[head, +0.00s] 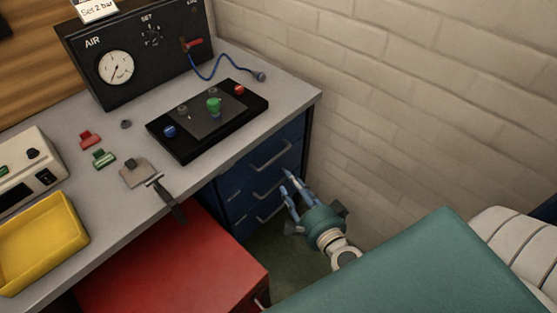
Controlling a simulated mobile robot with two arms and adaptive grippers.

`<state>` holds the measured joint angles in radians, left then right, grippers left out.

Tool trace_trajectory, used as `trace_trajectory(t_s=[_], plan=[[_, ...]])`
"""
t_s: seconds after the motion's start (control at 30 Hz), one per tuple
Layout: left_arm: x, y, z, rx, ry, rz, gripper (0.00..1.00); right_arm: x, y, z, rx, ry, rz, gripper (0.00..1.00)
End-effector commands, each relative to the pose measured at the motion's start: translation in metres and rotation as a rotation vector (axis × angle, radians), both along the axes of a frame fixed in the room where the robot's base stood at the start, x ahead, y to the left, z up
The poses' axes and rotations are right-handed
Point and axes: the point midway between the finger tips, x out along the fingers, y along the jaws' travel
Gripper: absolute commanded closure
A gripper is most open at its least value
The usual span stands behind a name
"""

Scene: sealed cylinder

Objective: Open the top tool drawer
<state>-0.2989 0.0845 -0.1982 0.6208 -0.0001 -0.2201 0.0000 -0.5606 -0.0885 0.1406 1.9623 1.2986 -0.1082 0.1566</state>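The blue drawer unit stands under the right end of the grey workbench, its drawers stacked. The top tool drawer (262,165) has a pale bar handle (271,153) and looks flush with the unit. My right gripper (286,181) is in front of the drawers, below and right of the top handle in the picture. Its two blue fingers are apart with nothing seen between them. The fingertips appear near the right end of the middle handle (272,186); I cannot tell whether they touch. My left gripper is not in view.
The bench (100,184) holds an air panel (140,55), a black control box (207,122), red and green parts and a yellow tray (40,240). A red cabinet (175,265) stands left of the drawers. A brick wall (420,110) closes the right side.

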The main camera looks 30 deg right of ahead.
Motion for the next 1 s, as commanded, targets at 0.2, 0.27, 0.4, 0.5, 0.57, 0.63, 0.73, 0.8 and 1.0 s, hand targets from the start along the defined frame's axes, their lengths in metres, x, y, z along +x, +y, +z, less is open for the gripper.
trace_trajectory(t_s=[0.2,0.27,0.4,0.5,0.57,0.63,0.73,0.8,1.0], plan=[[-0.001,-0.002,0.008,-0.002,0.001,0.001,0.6,0.021,-0.004,0.008,0.016,-0.019,-0.011,0.65],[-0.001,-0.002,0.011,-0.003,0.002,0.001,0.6,0.032,-0.004,0.007,0.017,-0.019,-0.01,0.65],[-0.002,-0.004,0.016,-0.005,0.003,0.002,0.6,0.059,-0.006,0.001,0.016,-0.019,-0.009,0.65],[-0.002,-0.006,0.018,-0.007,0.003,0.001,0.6,0.077,-0.007,-0.004,0.016,-0.018,-0.009,0.65],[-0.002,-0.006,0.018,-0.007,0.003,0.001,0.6,0.085,-0.008,-0.006,0.015,-0.017,-0.009,0.65],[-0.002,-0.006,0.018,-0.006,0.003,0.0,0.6,0.094,-0.009,-0.009,0.015,-0.016,-0.009,0.65],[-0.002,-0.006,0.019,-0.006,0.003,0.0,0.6,0.102,-0.009,-0.011,0.014,-0.016,-0.008,0.65],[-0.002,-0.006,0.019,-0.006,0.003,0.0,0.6,0.105,-0.009,-0.012,0.014,-0.015,-0.008,0.65],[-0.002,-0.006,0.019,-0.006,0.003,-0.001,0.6,0.106,-0.009,-0.012,0.014,-0.015,-0.008,0.65]])
